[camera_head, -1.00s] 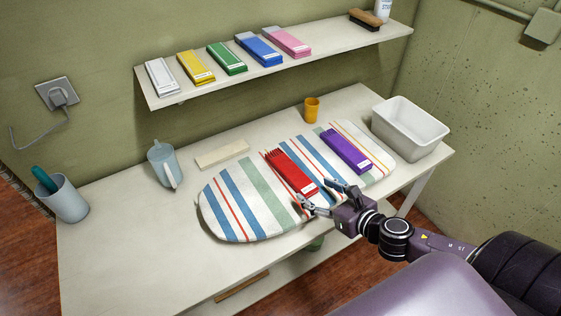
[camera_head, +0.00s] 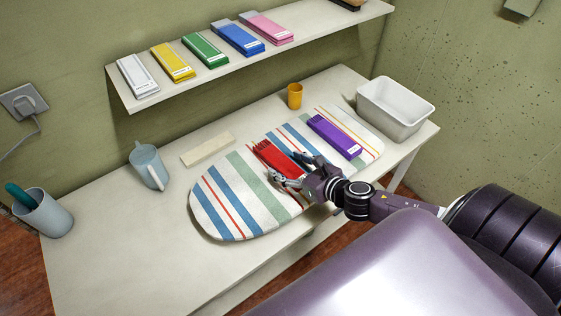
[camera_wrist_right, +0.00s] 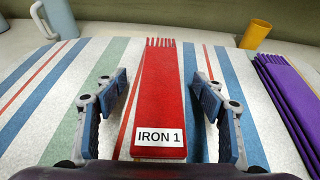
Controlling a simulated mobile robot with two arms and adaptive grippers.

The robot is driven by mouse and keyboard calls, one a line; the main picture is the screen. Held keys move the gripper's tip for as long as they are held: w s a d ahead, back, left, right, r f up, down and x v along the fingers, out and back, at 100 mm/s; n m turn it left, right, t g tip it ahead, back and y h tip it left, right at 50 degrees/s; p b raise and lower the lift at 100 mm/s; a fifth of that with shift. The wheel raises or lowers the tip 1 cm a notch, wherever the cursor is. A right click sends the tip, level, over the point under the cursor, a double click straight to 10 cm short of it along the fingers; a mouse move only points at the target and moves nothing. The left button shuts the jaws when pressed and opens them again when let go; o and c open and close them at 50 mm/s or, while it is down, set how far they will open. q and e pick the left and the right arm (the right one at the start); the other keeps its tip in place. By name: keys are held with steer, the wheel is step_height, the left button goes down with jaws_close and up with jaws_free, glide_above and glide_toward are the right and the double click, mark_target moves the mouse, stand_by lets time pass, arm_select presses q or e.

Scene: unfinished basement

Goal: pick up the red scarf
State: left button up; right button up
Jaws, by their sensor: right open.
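The red scarf (camera_head: 274,155) lies folded on the striped ironing board (camera_head: 214,225), its fringe pointing to the wall. In the right wrist view the red scarf (camera_wrist_right: 161,95) lies between the fingers and carries a white label reading "IRON 1". My right gripper (camera_head: 294,168) is open over the near end of the scarf. In the wrist view the fingers of my right gripper (camera_wrist_right: 160,105) stand on either side of the scarf, with a gap on both sides. In the head view the gripper hides part of the scarf. My left gripper is not in view.
A purple folded scarf (camera_head: 335,136) lies to the right on the board. A white bin (camera_head: 398,108), an orange cup (camera_head: 295,96), a jug (camera_head: 149,166) and a pale block (camera_head: 208,149) stand around the board. A shelf (camera_head: 190,83) with several folded scarves is above.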

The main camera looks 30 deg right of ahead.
mark_target(280, 160)
steer(key=x, duration=0.3)
steer(key=shift+d+r+p, duration=0.1)
steer(key=shift+p, duration=0.3)
steer(key=shift+w+f, duration=0.2)
steer(key=shift+w, duration=0.15)
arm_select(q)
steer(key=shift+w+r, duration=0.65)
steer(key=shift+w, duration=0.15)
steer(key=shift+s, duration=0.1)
arm_select(e)
steer(key=c, duration=0.4)
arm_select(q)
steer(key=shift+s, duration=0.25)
arm_select(e)
steer(key=c, duration=0.9)
steer(key=shift+r, duration=0.1)
